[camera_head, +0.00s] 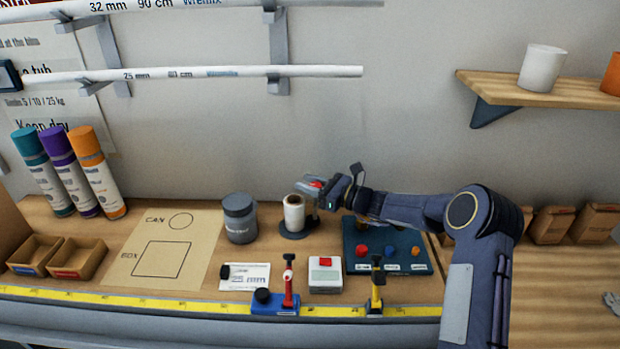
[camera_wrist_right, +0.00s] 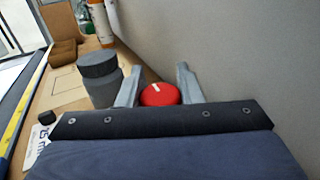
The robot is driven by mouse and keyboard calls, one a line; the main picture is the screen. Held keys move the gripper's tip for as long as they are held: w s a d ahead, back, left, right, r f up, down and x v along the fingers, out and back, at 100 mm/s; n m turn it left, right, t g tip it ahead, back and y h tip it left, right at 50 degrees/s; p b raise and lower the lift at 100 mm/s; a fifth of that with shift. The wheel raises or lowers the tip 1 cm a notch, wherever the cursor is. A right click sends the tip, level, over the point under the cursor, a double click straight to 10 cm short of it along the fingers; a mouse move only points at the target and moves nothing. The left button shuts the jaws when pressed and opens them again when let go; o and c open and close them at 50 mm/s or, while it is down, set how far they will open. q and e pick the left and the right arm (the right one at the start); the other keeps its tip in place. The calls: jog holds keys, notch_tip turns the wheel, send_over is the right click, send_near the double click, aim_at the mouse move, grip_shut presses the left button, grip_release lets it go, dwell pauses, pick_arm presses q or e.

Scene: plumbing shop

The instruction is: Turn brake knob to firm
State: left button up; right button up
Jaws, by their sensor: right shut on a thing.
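The brake knob (camera_wrist_right: 159,94) is round and red with a white pointer mark on top. In the wrist view it sits between the two grey fingers of my right gripper (camera_wrist_right: 160,70), which is shut on it. In the head view my right gripper (camera_head: 314,187) reaches in from the right, and only a little red of the knob shows there. Just below it stands a white roll (camera_head: 293,214) on a dark round base (camera_head: 298,234). The pointer slants up and left in the wrist view. No firm label can be read. My left gripper is not in view.
A grey can (camera_head: 239,218) stands left of the roll, close to the left finger in the wrist view. A dark tray (camera_head: 386,239) with coloured pieces lies under my right forearm. A red-buttoned device (camera_head: 325,275) and a yellow measuring strip (camera_head: 150,304) lie in front.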

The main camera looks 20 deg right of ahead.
jog(key=shift+s+n+g+y, duration=0.1)
jog(key=shift+n+g+y, duration=0.95)
jog(key=shift+g, duration=0.25)
jog(key=shift+a+n+g, duration=0.1)
jog(key=shift+n+g, duration=0.15)
jog(key=shift+g, duration=0.05)
jog(key=shift+r, duration=0.1)
jog(key=o, duration=1)
jog(key=shift+c, duration=0.2)
jog(key=shift+s, duration=0.1)
jog(key=b+v, duration=0.1)
jog(key=v, duration=0.6)
jog(key=shift+s+d, duration=0.2)
jog(key=shift+d, duration=0.2)
